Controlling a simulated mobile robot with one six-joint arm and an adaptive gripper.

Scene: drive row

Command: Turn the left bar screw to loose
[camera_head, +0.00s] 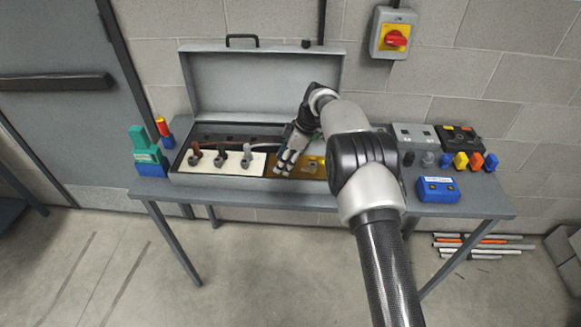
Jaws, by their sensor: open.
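An open grey case (220,182) stands on the bench, its lid raised at the back. In its right part is a brownish-gold panel (270,169) with small yellow fittings (312,165). My gripper (283,172) is open and points down over the left end of this panel. The left bar screw cannot be made out; it may be hidden by my gripper. I cannot tell whether the fingers touch anything. My forearm hides the right end of the case.
A green and blue device (146,155) stands left. A blue box (438,189) and several coloured knobs (461,161) lie right. A red-yellow switch (394,36) hangs on the wall.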

